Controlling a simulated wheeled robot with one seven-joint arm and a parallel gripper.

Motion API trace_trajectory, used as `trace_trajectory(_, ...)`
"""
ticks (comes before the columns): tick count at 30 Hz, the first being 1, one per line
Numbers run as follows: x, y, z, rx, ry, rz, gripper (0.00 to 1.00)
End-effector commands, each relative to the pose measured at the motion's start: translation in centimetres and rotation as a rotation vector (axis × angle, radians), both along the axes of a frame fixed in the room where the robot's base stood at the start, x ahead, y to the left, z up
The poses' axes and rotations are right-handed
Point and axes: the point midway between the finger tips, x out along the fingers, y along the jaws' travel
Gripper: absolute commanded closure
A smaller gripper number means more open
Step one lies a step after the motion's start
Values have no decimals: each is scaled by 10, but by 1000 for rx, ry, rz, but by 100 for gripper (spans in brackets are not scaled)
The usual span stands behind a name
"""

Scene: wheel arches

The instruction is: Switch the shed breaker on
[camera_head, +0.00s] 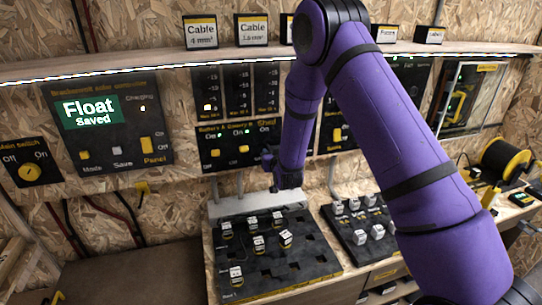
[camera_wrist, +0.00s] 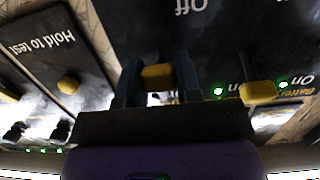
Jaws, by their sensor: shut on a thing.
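The breaker panel (camera_head: 204,140) is on the wooden wall, with a Shed label at its upper right. My gripper (camera_head: 270,160) is at the panel's right end, below that label. In the wrist view, which is upside down, my gripper (camera_wrist: 157,84) is shut on a yellow lever, the shed breaker (camera_wrist: 157,72), with one finger on each side. My fingers and arm hide this breaker in the head view. A neighbouring yellow breaker (camera_wrist: 258,92) stands clear of the fingers.
A Hold to test panel (camera_wrist: 45,50) with a yellow button is close beside my gripper. A main switch (camera_head: 29,172) and a Float screen (camera_head: 90,112) are at the left. A shelf (camera_head: 150,65) runs above, and a black tray (camera_head: 265,265) lies below.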

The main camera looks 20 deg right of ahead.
Motion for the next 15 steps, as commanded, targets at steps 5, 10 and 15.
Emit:
trace_trajectory(5,-1,0,10,2,147,0,92)
trace_trajectory(10,0,0,18,1,298,0,92)
trace_trajectory(15,2,0,24,1,439,1,92)
